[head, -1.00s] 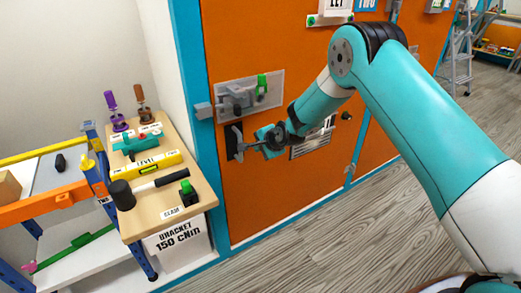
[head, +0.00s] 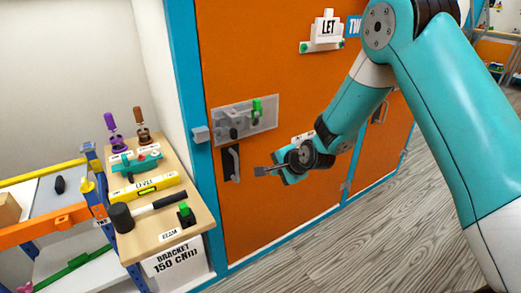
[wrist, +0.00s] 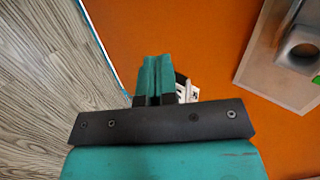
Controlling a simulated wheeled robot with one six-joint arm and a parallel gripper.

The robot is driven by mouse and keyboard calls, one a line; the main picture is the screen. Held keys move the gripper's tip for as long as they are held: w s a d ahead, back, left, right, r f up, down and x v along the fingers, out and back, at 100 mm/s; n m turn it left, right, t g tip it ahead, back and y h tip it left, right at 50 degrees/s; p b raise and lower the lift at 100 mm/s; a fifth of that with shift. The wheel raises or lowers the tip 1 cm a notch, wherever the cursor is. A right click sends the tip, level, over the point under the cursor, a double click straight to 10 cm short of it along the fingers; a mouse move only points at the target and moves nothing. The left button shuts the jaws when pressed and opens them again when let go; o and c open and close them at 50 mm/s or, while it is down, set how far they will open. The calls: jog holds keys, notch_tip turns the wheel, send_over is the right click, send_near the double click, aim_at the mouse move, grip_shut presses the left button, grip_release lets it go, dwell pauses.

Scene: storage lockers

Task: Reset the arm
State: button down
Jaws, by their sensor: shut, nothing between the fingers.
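My arm (head: 435,120) reaches in from the right in the head view, bent at a high elbow. My gripper (head: 262,171) points left in front of the orange locker door (head: 300,95), a little right of the black door handle (head: 232,163) and apart from it. In the wrist view my gripper (wrist: 154,72) shows its two teal fingers side by side, closed together with nothing between them. The grey latch plate (head: 265,115) with a green knob (head: 257,107) is on the door above the handle; part of it shows in the wrist view (wrist: 255,75).
A blue frame post (head: 186,100) stands between shelf and door. Grey floor (head: 330,255) in front of the door is clear.

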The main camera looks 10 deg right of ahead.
jog(key=s+a+r+n+g+y, duration=0.1)
jog(key=s+a+r+n+g, duration=0.15)
jog(key=s+r+n, duration=0.4)
jog(key=s+a+r+n+g+y, duration=0.15)
jog(key=s+a+r+n, duration=0.25)
jog(key=s+r, duration=0.5)
jog(key=s+d+r+n+g+h+p, duration=0.1)
jog(key=s+r+n+g, duration=0.3)
jog(key=s, duration=0.6)
jog(key=s+d+r+n+g+h, duration=0.1)
jog(key=s+r+n, duration=0.1)
jog(key=s+n, duration=0.65)
notch_tip(320, 180, up, 18)
jog(key=s+m+p, duration=0.1)
jog(key=m+p, duration=0.1)
jog(key=p, duration=1.6)
jog(key=shift+s+a+f+m, duration=0.2)
jog(key=shift+s+m, duration=0.1)
jog(key=shift+m, duration=0.1)
